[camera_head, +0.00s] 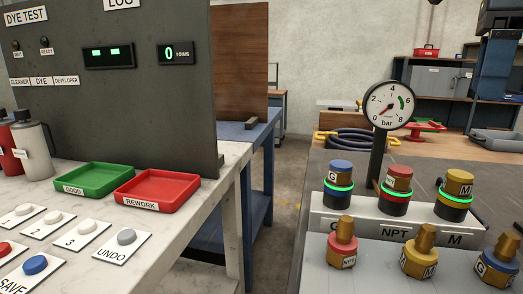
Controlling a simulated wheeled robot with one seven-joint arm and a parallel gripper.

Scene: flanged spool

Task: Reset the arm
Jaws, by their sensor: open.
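My arm and my gripper are not in view in the head camera. No flanged spool shows. The left bench (130,226) carries a green tray (93,178) labelled GOOD and a red tray (158,190) labelled REWORK; both look empty. Behind them stands a dark panel (130,120) headed DYE TEST, with a counter (176,53) reading 0 rows.
A gauge (388,105) marked bar rises on a post at right. Buttons, including blue SAVE (35,265), line the left bench front. Open floor (288,205) lies between benches.

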